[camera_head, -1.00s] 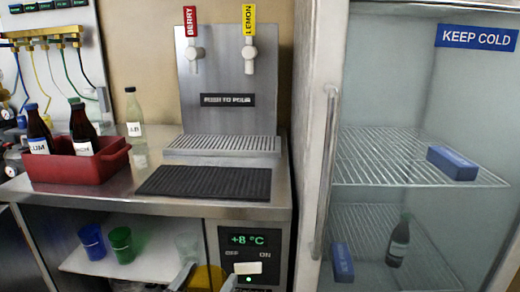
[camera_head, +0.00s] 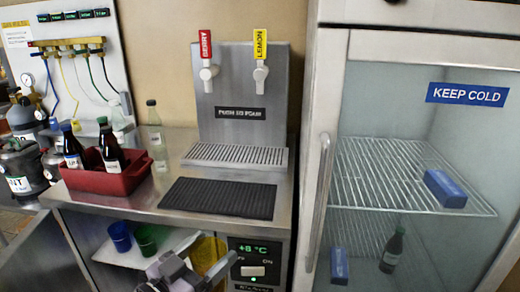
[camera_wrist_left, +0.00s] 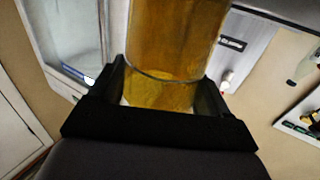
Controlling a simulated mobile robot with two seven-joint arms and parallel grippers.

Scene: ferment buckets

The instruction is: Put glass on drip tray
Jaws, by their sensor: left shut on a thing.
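My left gripper (camera_head: 186,272) is at the bottom of the head view, in front of the open shelf under the counter. It is shut on an amber glass (camera_wrist_left: 175,45), whose sides lie between the fingers in the left wrist view. The amber glass (camera_head: 208,252) also shows in the head view, partly hidden by the gripper. The drip tray (camera_head: 236,155) is a silver slatted grate at the foot of the tap tower, above and beyond my gripper. Nothing stands on it. My right gripper is not in view.
A black ribbed mat (camera_head: 220,198) lies before the tray. A red crate (camera_head: 105,180) with bottles and a clear bottle (camera_head: 154,125) stand left. Blue (camera_head: 119,236) and green (camera_head: 145,240) cups are on the shelf. A fridge door handle (camera_head: 320,185) stands right.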

